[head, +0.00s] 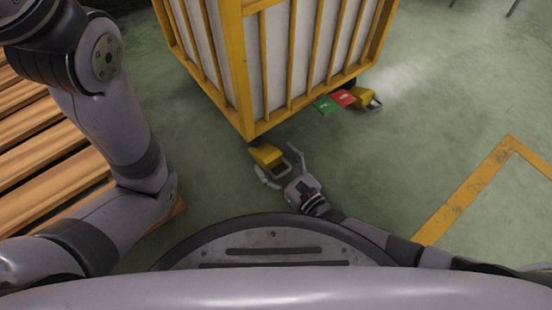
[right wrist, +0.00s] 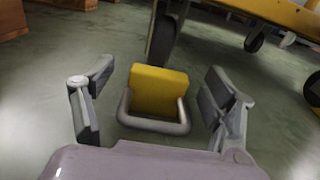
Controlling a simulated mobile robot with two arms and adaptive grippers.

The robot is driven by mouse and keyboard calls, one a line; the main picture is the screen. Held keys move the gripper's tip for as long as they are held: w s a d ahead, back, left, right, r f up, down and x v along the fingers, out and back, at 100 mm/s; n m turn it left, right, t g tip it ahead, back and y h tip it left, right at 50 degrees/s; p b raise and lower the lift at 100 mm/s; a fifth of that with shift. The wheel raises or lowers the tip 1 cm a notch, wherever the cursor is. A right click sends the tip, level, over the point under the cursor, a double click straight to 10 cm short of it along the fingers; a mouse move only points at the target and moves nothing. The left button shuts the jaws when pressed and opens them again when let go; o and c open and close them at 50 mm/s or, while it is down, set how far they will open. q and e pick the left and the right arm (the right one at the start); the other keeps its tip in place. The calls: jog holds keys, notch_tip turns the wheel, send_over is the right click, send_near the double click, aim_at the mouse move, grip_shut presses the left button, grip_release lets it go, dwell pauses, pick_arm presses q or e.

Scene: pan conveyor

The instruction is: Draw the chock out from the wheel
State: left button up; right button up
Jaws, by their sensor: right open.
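A yellow chock (head: 265,154) lies on the floor at the near corner of the yellow cage cart (head: 246,80). Its grey loop handle faces my right gripper (head: 280,165). In the right wrist view the chock (right wrist: 158,90) stands in front of a dark wheel (right wrist: 165,38), with the handle (right wrist: 155,126) toward the camera. My right gripper (right wrist: 155,92) is open, with one finger on each side of the chock and handle and gaps visible on both sides. Whether chock and wheel touch is hidden. My left gripper is outside the head view.
A second yellow chock (head: 364,97) with a grey handle lies by the cart's right corner. A green tag (head: 326,105) and a red tag (head: 343,98) are at the cart's lower edge. A wooden pallet (head: 40,150) lies left. Green floor to the right is clear, with yellow line marking (head: 460,200).

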jog(key=shift+c, duration=0.4)
jog(key=c, duration=1.5)
